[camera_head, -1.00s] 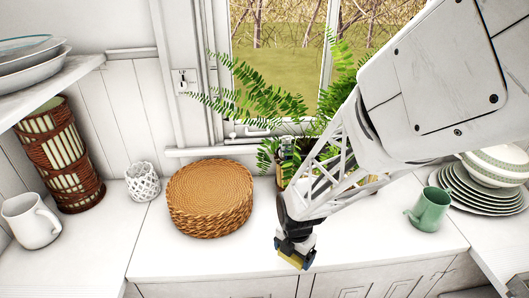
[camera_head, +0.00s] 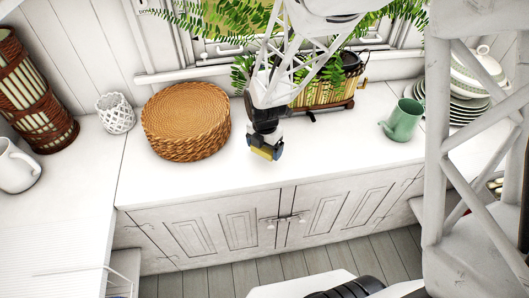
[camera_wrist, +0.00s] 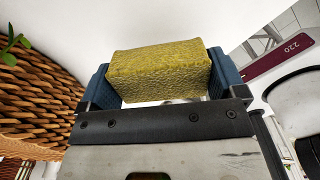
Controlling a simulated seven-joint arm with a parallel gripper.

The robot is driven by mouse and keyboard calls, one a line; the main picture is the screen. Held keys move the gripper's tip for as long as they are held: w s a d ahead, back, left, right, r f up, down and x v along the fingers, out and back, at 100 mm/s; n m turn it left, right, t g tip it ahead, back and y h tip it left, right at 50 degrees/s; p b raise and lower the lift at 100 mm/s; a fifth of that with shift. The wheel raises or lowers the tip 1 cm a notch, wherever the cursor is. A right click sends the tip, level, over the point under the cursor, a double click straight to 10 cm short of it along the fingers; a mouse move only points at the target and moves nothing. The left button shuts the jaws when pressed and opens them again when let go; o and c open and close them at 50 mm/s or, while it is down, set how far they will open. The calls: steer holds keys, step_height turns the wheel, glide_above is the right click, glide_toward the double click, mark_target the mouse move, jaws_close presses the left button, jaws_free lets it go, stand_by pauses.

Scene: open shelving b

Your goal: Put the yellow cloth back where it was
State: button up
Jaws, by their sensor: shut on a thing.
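My gripper (camera_head: 264,152) is over the white counter (camera_head: 215,172), near its front edge and to the right of the round woven placemats. It is shut on the yellow cloth (camera_wrist: 160,70), which looks like a thick folded block with a rough surface. In the wrist view the cloth sits between the two blue fingertips (camera_wrist: 160,80). In the head view only a small yellow part of it shows at the tip of the gripper. I cannot tell whether the cloth touches the counter.
A stack of woven placemats (camera_head: 186,120) stands left of my gripper. A white lattice cup (camera_head: 115,113), a mug (camera_head: 17,165) and a wicker lantern (camera_head: 32,95) are farther left. A planter (camera_head: 328,93) stands behind; a green mug (camera_head: 402,120) is to the right. The counter front is clear.

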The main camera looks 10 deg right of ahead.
mark_target(265, 154)
steer(key=shift+f, duration=1.75)
steer(key=shift+f, duration=0.1)
steer(key=o, duration=1)
step_height(265, 154, up, 12)
steer(key=shift+r, duration=0.1)
